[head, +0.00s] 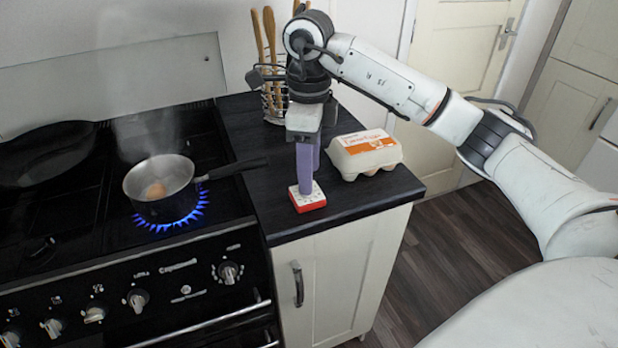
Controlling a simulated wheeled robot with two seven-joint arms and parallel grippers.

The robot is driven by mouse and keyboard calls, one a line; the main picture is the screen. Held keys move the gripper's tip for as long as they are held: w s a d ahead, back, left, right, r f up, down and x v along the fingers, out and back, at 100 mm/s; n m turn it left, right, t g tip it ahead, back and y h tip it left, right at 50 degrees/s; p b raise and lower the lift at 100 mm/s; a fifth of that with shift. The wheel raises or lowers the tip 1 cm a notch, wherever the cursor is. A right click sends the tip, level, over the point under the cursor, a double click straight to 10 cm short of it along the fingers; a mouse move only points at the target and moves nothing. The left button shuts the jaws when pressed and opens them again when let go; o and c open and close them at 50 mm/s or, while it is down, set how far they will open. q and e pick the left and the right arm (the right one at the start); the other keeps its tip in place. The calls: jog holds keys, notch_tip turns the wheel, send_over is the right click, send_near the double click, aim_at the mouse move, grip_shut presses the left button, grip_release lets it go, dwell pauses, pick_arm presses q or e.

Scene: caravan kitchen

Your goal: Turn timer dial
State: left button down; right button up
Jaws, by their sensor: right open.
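The timer (308,203) is a small box with a red base and a white top, standing on the dark counter near its front edge. My right gripper (307,184) points straight down over it. Its purple fingers reach the timer's top and hide most of the dial. The jaws are open; I cannot tell whether the fingers touch the dial. My left gripper is not in view.
An egg carton (366,154) stands right of the gripper. A utensil holder (272,100) is behind. Left, a steaming pan (160,190) with an egg sits on a lit blue flame, its handle (236,168) reaching over the counter (250,130). A dark frying pan (45,152) is at far left.

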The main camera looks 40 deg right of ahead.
jog(key=shift+f, duration=1.35)
jog(key=c, duration=1.1)
jog(key=shift+o, duration=0.2)
jog(key=shift+m, duration=0.4)
jog(key=o, duration=1.1)
jog(key=shift+c, duration=0.2)
jog(key=shift+r, duration=0.1)
notch_tip(320, 180, up, 10)
jog(key=shift+p, duration=0.45)
